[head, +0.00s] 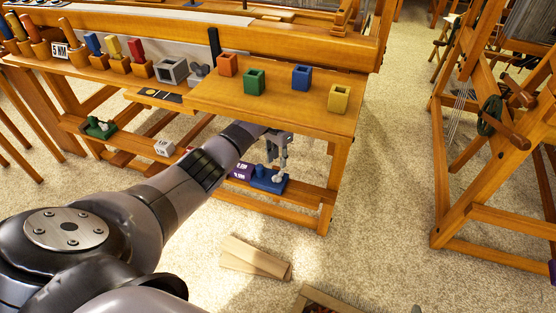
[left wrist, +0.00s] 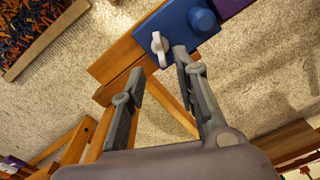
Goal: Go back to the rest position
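My left gripper (head: 277,160) reaches past the front of the wooden bench (head: 300,113). It points down above a blue block-like thing (head: 268,183) on the low rail. In the left wrist view my left gripper (left wrist: 158,62) has its two fingers apart with nothing held between them. The blue thing (left wrist: 178,34), with a round knob and a small pale piece on it, lies just beyond the fingertips. I cannot tell the exact gap. My right gripper is in neither view.
A purple box (head: 240,171) sits beside the blue thing. Wooden boards (head: 255,257) lie on the carpet. Another loom (head: 480,140) stands right; carpet between is clear.

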